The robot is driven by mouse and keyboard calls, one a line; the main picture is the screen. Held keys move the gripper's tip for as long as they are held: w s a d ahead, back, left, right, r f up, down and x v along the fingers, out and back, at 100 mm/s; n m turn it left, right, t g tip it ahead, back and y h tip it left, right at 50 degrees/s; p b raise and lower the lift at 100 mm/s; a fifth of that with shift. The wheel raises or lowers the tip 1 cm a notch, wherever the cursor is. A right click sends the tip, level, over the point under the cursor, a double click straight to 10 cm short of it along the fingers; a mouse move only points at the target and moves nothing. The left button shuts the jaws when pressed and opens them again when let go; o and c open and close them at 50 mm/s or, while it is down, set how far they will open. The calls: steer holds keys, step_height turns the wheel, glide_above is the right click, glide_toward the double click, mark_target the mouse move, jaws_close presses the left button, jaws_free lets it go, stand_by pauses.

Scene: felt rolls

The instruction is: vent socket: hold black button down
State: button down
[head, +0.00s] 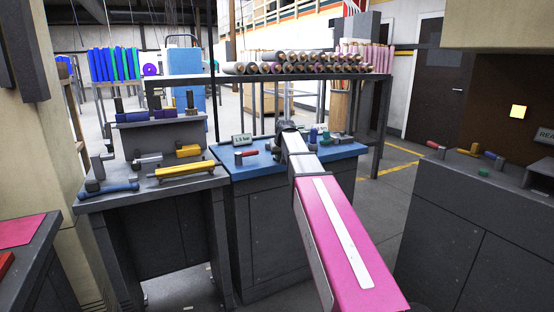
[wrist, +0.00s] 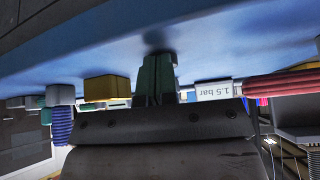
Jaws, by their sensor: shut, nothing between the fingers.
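My gripper shows in the wrist view (wrist: 158,62) as two dark green fingers side by side, shut and empty. The tips point at the blue bench top (wrist: 245,50), which appears upside down there, with a dark shadow just beyond them. Whether they touch anything is unclear. In the head view my arm reaches over the blue bench (head: 230,176), and its dark end hides the spot below it. I cannot pick out the vent socket or its black button in either view. A "1.5 bar" sign (wrist: 213,90) is beside the fingers; it also stands on the bench in the head view (head: 242,140).
In the wrist view a yellow block (wrist: 106,88) and a red ribbed piece (wrist: 285,83) flank the fingers. A red-handled piece (head: 246,154) lies on the bench left of my arm. A dark bench with a yellow tool (head: 185,171) adjoins on the left.

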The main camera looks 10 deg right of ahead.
steer(key=shift+r, duration=3)
steer(key=a+v, duration=0.1)
steer(key=v, duration=1)
steer(key=s+f+g, duration=0.1)
steer(key=s+f, duration=0.3)
steer(key=f, duration=0.6)
steer(key=s+f+m+g, duration=0.1)
steer(key=s+f, duration=0.3)
steer(key=f, duration=0.5)
steer(key=s+f+g, duration=0.1)
steer(key=s+f, duration=0.3)
steer(key=f, duration=0.6)
steer(key=s+f+g, duration=0.3)
steer(key=s+f, duration=1.4)
steer(key=f, duration=0.1)
steer(key=shift+s+m+h, duration=0.3)
steer(key=shift+s+h, duration=0.05)
steer(key=shift+h, duration=0.05)
